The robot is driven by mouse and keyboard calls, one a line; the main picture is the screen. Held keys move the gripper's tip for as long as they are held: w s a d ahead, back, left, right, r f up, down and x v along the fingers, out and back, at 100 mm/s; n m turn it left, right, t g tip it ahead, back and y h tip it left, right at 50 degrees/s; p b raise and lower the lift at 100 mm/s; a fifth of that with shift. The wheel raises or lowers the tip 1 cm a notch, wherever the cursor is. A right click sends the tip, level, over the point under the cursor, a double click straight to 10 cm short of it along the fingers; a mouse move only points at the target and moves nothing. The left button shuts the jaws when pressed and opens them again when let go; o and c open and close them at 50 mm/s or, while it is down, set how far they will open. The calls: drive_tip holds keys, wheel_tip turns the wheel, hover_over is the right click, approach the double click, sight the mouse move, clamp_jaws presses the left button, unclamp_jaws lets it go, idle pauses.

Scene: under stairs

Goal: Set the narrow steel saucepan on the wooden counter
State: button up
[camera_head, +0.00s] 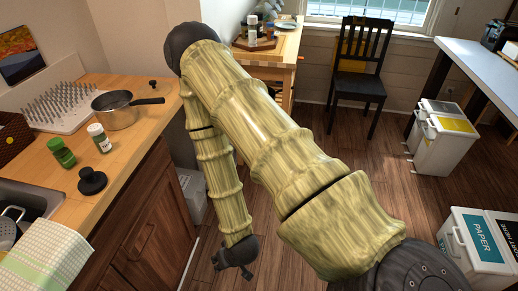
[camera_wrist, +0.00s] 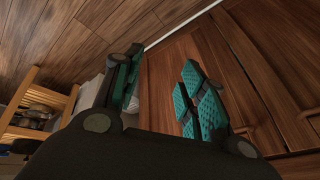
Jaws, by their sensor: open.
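My gripper (camera_head: 236,262) hangs low in front of the counter's cabinets, over the floor, well away from the saucepan. It also shows in the wrist view (camera_wrist: 160,85), with its teal-padded fingers apart and nothing between them.
A green-capped jar (camera_head: 62,152), a white-capped jar (camera_head: 99,138) and a black knobbed object (camera_head: 92,181) stand near the saucepan. A checked towel (camera_head: 45,262) hangs over the counter's front. Cabinet doors (camera_wrist: 190,55) are close to my gripper. Bins (camera_head: 445,137) stand right; floor between is free.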

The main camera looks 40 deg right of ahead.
drive_tip(key=s+d+f+n+g, duration=0.1)
drive_tip(key=s+f+g, duration=0.1)
drive_tip(key=s, duration=0.5)
drive_tip(key=s+f+n+g+h, duration=0.1)
drive_tip(key=s+f+g, duration=0.1)
drive_tip(key=s, duration=0.6)
drive_tip(key=shift+d+n+g, duration=0.3)
drive_tip(key=shift+d+n, duration=0.1)
